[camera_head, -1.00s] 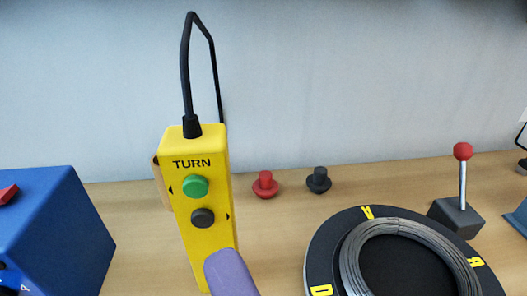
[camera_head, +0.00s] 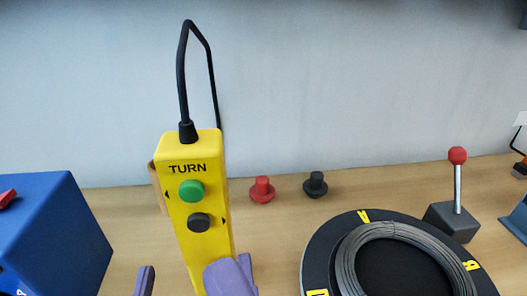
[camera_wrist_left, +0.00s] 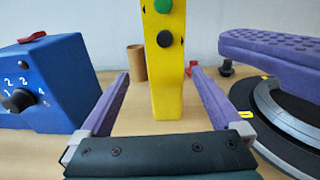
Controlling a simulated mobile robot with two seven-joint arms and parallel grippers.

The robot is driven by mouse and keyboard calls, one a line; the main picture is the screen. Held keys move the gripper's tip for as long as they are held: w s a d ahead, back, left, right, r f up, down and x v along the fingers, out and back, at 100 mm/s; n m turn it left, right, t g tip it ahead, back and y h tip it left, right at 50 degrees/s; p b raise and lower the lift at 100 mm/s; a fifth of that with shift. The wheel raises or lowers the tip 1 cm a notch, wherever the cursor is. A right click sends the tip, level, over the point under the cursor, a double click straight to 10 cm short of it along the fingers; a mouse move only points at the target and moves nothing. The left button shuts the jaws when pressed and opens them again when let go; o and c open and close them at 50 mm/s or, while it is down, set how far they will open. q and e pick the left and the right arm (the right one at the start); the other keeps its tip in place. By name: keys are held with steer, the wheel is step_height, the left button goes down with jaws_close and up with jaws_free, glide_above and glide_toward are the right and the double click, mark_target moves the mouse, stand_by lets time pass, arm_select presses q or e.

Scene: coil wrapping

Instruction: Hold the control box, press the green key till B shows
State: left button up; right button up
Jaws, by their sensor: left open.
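The yellow control box (camera_head: 200,247), marked TURN, stands upright with a black cable at its top. It has a green key (camera_head: 191,190) above a dark key (camera_head: 199,222). My left gripper (camera_head: 197,270) is open, its purple fingers low on either side of the box. In the left wrist view, the box (camera_wrist_left: 166,90) appears between the fingertips, with gaps visible. A rounded purple finger (camera_head: 226,279), seemingly my right gripper's, covers the box's lower front; its other finger is not seen. The black turntable (camera_head: 318,250) shows yellow letters, with B at its right side.
A blue box (camera_head: 50,235) with a dial stands at left. A red knob (camera_head: 262,190) and a black knob (camera_head: 315,185) stand behind. A red-topped lever (camera_head: 457,180) is beyond the turntable, which carries a grey wire coil (camera_head: 345,262). A brown cylinder (camera_wrist_left: 136,62) is behind the control box.

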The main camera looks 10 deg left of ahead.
mark_target(207, 207)
arm_select(q)
steer(key=shift+w+d+r+t, duration=0.15)
steer(key=shift+w+d+t, duration=0.05)
steer(key=shift+d+t, duration=0.1)
steer(key=shift+w+m, duration=0.25)
steer(key=shift+m, duration=0.05)
steer(key=x, duration=0.9)
steer(key=shift+w, duration=0.15)
jaws_close()
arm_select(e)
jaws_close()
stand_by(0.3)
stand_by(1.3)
